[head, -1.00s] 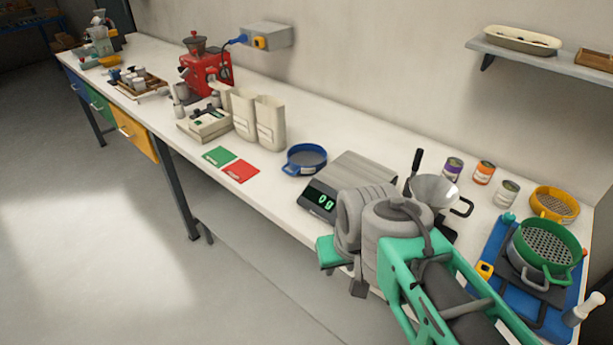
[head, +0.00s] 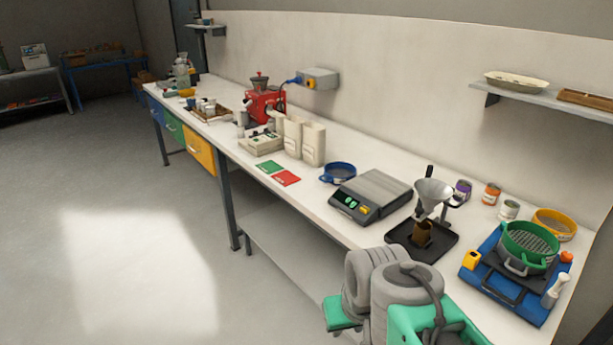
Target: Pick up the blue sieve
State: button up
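The blue sieve (head: 338,172) is a round, shallow blue pan with a grey mesh inside. It sits on the white bench top, just left of the digital scale. My arm, in grey and green, shows at the bottom of the head view, in front of the bench's right part. A green part of it (head: 342,313) sticks out at its left, apart from the sieve and lower in the picture. I cannot make out the fingertips or whether they are open. Nothing touches the sieve from my arm.
The scale (head: 371,195) stands right of the sieve. Two cream bags (head: 304,141) stand behind left. Green (head: 270,167) and red (head: 286,178) cards lie left. A funnel stand (head: 432,196) and a green sieve (head: 530,240) on a blue base are further right. The bench front before the sieve is clear.

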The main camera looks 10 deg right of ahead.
aim_at(336, 172)
jog(key=u, duration=0.75)
jog(key=i, duration=0.95)
jog(key=u, duration=0.6)
jog(key=i, duration=0.95)
jog(key=z, duration=0.7)
jog(key=i, duration=0.8)
jog(key=z, duration=1.2)
jog(key=i, duration=0.35)
jog(key=z, duration=0.3)
